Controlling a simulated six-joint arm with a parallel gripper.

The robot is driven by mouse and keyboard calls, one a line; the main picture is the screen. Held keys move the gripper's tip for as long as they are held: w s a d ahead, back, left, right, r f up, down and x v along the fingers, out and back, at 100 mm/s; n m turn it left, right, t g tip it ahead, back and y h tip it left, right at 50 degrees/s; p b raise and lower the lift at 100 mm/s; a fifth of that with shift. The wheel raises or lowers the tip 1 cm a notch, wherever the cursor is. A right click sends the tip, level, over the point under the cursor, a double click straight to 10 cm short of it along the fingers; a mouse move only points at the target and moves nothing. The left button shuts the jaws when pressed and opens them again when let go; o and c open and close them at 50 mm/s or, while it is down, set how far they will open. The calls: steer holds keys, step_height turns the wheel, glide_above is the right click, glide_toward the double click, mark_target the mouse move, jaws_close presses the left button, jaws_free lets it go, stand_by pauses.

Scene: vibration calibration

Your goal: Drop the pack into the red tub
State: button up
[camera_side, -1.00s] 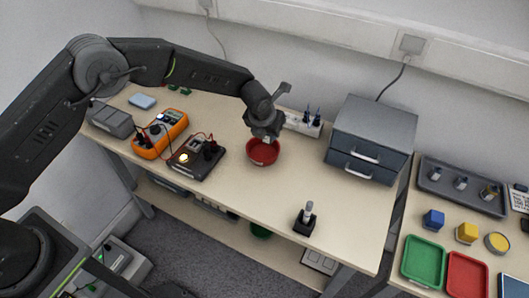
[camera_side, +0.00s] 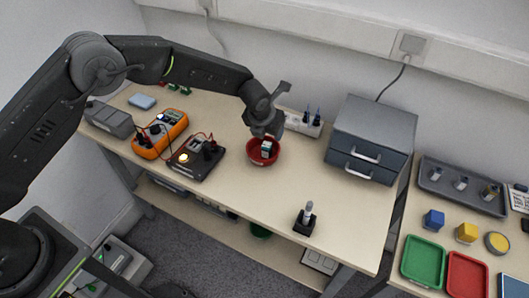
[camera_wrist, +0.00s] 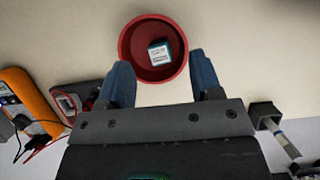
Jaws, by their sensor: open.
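The red tub (camera_side: 254,157) is a round bowl on the middle of the bench. It also shows at the top of the wrist view (camera_wrist: 129,41). The pack (camera_wrist: 160,53) is a small box with a pale, printed label and blue edges; it lies inside the tub. In the side view the pack (camera_side: 267,149) shows within the rim, just under my gripper (camera_side: 264,136). In the wrist view my gripper (camera_wrist: 161,82) has its blue fingers spread apart, empty, near the tub's near edge.
An orange multimeter (camera_side: 161,134) and a dark box with a lit lamp (camera_side: 196,160) stand left of the tub. A grey drawer unit (camera_side: 370,138) stands right. A black holder (camera_side: 305,221) sits near the front edge.

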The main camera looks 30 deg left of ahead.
steer(key=v, duration=1.3)
steer(key=s+a+r+n, duration=1.2)
steer(key=s+r+n, duration=0.25)
steer(key=n, duration=0.35)
steer(key=s+a+n, duration=0.3)
steer(key=s+n, duration=0.5)
steer(key=n, duration=0.1)
steer(key=s+a+n+t, duration=0.1)
steer(key=s+a+n, duration=0.1)
steer(key=s+n, duration=0.7)
steer(key=shift+s+a+r, duration=0.15)
steer(key=shift+a, duration=0.25)
